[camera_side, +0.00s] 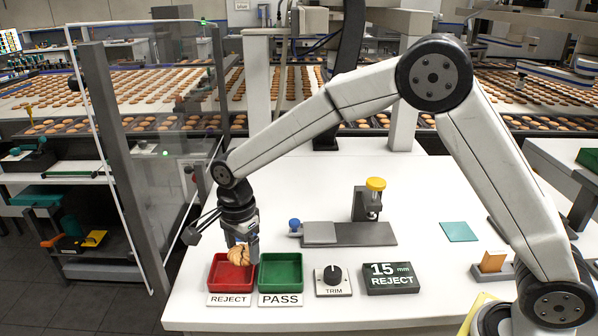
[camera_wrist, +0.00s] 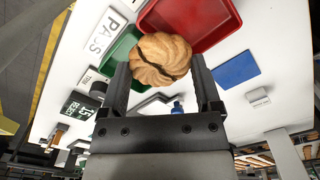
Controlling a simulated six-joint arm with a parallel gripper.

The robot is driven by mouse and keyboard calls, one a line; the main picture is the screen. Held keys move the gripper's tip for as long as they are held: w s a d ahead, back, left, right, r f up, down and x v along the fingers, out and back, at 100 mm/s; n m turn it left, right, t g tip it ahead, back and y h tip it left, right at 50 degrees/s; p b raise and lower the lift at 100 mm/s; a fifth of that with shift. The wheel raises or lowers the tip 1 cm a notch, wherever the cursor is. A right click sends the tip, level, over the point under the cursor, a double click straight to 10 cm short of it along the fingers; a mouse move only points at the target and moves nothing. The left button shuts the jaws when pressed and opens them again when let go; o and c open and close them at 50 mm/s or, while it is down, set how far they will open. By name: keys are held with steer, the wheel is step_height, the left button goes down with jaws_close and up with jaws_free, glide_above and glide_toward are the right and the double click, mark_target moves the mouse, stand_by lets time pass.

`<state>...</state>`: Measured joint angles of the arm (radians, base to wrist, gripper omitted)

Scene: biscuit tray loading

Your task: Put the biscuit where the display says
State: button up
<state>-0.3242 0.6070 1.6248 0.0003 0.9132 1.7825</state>
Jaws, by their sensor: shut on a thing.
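My gripper (camera_side: 241,240) is shut on a round, ridged golden biscuit (camera_side: 239,254), held over the red REJECT tray (camera_side: 229,287) toward its right side. In the wrist view the biscuit (camera_wrist: 160,56) sits between the two fingers (camera_wrist: 161,75), with a dark line across its face. The red tray (camera_wrist: 205,10) shows behind it, and the green tray (camera_wrist: 118,48) beside it. In the side view the green PASS tray (camera_side: 282,274) stands right of the red one and looks empty. The display (camera_side: 391,278) reads "15 mm REJECT". The biscuit's height above the tray is hard to tell.
A TRIM knob box (camera_side: 333,281) stands between the green tray and the display. A grey gauge with a yellow knob (camera_side: 375,184) stands behind. A teal square (camera_side: 459,231) lies at the right. A clear guard panel (camera_side: 150,140) rises at the table's left.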

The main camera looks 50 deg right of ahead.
mark_target(233, 276)
steer(key=shift+w+a+f, duration=0.2)
steer(key=shift+w+f, duration=0.6)
steer(key=shift+f, duration=0.15)
steer(key=shift+w+a+f, duration=0.2)
steer(key=shift+w+f, duration=0.55)
steer(key=shift+f, duration=0.2)
steer(key=shift+w+f, duration=0.2)
steer(key=shift+f, duration=0.1)
steer(key=shift+a+f, duration=0.1)
steer(key=shift+f, duration=1.4)
steer(key=shift+f, duration=0.15)
steer(key=o, duration=0.5)
steer(key=shift+o, duration=0.2)
step_height(233, 276, up, 12)
